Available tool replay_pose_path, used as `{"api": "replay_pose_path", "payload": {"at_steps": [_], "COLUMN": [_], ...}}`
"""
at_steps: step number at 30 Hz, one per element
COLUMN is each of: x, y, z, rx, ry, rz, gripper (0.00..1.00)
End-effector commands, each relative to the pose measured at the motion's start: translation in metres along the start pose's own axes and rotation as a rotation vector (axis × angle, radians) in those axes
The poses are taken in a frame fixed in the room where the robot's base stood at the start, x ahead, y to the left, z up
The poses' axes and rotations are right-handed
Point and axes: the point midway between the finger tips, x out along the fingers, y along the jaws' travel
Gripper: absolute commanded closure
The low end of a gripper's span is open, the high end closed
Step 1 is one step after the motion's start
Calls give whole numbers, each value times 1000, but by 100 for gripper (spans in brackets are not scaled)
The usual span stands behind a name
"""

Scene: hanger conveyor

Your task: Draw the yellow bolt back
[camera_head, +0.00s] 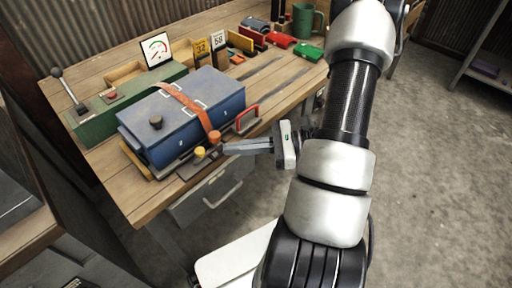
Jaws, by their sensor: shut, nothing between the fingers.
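The yellow bolt shows as a small yellow knob (200,152) at the front edge of the bench, low in front of the blue box (215,93). I cannot tell whether the tips touch either knob. The bolt's shaft is too small to make out.
A red handle (246,118) stands right of the box. A green lever panel (92,120) lies behind. Numbered cards and coloured parts fill the back right.

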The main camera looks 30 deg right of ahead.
Motion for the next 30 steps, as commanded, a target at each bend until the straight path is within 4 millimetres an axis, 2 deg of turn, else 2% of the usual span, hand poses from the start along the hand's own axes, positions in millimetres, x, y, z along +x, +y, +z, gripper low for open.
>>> {"api": "replay_pose_path", "payload": {"at_steps": [3,9,24,30], "x": [23,44,49,55], "y": [1,0,0,7], "z": [-2,-1,0,2], "rx": [-1,0,0,3], "ry": [0,0,0,-1], "rz": [3,1,0,0], "gripper": [100,100,100,100]}}
